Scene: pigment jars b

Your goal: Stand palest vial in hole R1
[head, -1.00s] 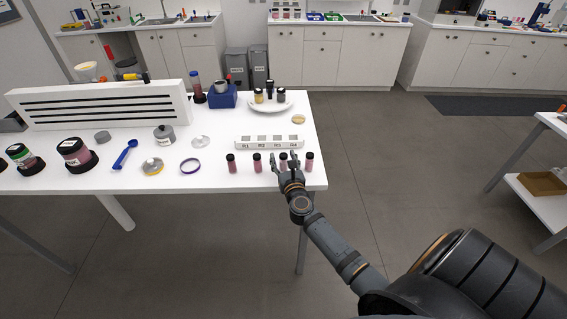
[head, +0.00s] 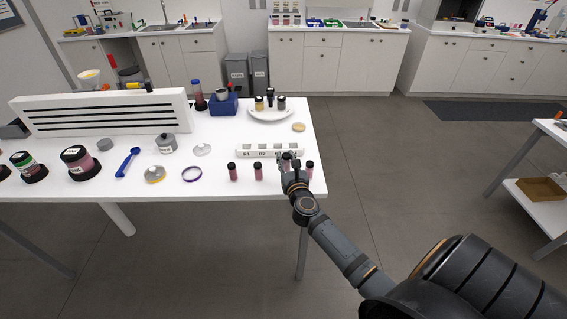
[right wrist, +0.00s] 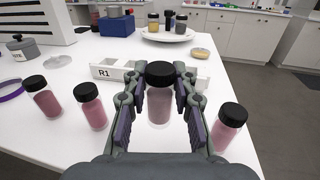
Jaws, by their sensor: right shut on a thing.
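My right gripper (head: 292,170) is shut on a black-capped vial (right wrist: 160,98), which stands upright between its fingers in the right wrist view. Two pinker vials stand to the left, the far one (head: 233,172) and the nearer one (head: 258,172), and another vial (head: 309,170) stands to the right. The white rack (head: 243,151) with labelled holes lies just behind the vials. Its R1 label shows in the right wrist view (right wrist: 104,73), while the held vial and gripper hide part of the rack. My left gripper is out of view.
A white plate (head: 261,115) with small jars, a blue block (head: 223,107) and a tan disc (head: 299,127) lie behind the rack. A purple ring (head: 183,174), a blue scoop (head: 127,162) and jars are to the left. The table's right edge is close.

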